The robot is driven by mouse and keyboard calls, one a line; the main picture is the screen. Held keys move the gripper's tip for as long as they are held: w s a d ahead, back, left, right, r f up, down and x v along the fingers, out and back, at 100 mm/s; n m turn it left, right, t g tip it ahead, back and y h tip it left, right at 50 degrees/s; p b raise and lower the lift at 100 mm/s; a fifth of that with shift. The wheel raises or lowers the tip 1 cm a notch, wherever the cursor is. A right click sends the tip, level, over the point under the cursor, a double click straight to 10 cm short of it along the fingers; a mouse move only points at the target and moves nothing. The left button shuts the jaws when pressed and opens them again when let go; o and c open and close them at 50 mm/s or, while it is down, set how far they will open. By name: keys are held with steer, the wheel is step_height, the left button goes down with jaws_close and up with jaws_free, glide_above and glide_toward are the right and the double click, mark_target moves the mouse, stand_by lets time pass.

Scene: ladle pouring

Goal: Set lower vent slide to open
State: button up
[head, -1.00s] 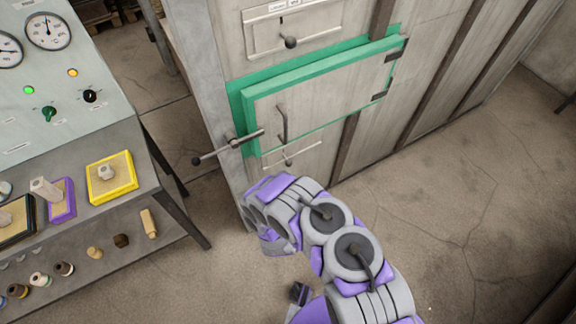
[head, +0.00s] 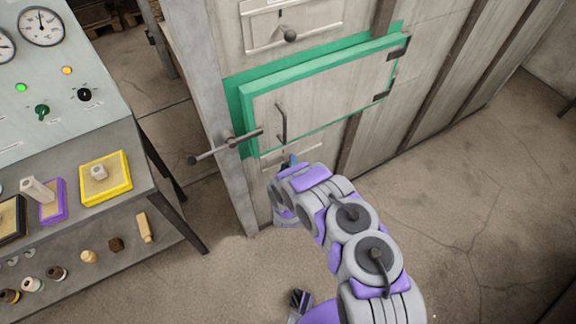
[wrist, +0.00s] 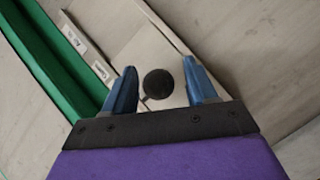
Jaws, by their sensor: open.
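The lower vent slide is a pale plate between two rails (wrist: 148,42) below the green-framed door; in the head view my arm covers most of it, leaving part of its upper edge (head: 305,155) showing. Its dark round knob (wrist: 158,84) shows in the wrist view. My gripper (wrist: 162,80) is open, its two blue fingers on either side of the knob, with gaps between knob and fingers. In the head view the gripper is mostly hidden behind my wrist, with a bit of blue finger (head: 292,158) showing. Small labels (wrist: 100,70) sit along the rail; I cannot read them reliably.
An upper vent slide with a knob (head: 290,34) is above. A control console (head: 60,110) stands left. The floor at right is clear.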

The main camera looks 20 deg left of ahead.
steer(key=shift+d, duration=0.1)
steer(key=shift+c, duration=0.2)
steer(key=shift+c, duration=0.8)
steer(key=shift+s, duration=0.1)
jaws_close()
